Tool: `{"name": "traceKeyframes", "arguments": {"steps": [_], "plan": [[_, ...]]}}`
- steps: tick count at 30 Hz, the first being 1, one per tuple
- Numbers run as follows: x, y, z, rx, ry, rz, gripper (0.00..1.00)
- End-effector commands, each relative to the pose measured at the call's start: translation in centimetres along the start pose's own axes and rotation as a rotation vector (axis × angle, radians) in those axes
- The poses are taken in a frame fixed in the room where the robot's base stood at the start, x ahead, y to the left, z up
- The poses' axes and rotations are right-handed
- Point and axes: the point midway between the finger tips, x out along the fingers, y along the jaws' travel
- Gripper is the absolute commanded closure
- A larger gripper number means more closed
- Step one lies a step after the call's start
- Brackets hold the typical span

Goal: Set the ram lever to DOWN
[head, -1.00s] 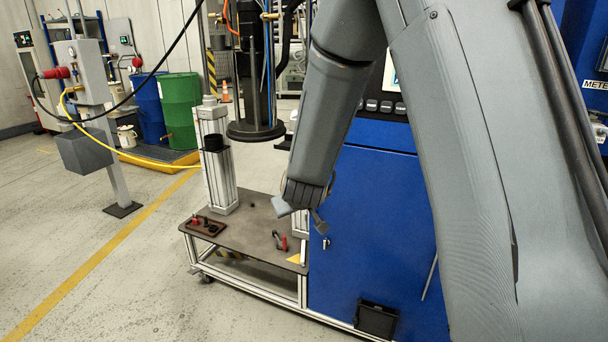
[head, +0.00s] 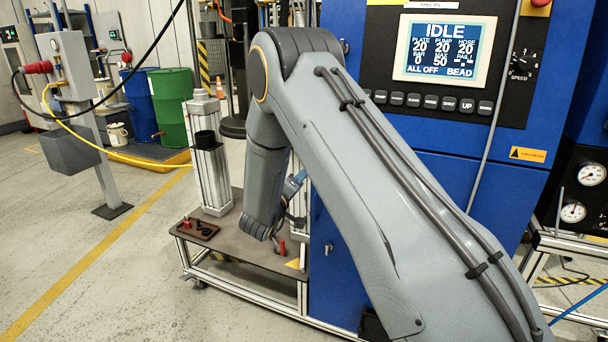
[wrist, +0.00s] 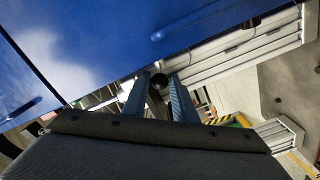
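In the wrist view my gripper (wrist: 160,94) shows two blue-grey fingers with a gap between them. A dark round knob (wrist: 158,82), which looks like the end of the ram lever, sits between the fingertips; I cannot tell whether either finger touches it. The lever's shaft and any DOWN marking are not visible. In the head view my gripper (head: 296,184) is mostly hidden behind my forearm, close to the left side of the blue pump cabinet (head: 335,270). The knob cannot be made out there.
The cabinet's screen (head: 450,48) reads IDLE and ALL OFF. A low cart (head: 225,250) holds a silver column (head: 210,170), a dark red tray (head: 197,229) and a red-handled item (head: 282,247). Blue and green drums stand behind at left.

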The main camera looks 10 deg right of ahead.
Motion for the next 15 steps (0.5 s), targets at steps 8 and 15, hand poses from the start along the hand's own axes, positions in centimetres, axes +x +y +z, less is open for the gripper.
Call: {"name": "traceKeyframes", "arguments": {"steps": [8,15], "plan": [[3.0,-0.1,-0.1,0.0,0.001,-0.001,0.75],[3.4,-0.1,-0.1,0.0,0.002,-0.002,0.75]]}}
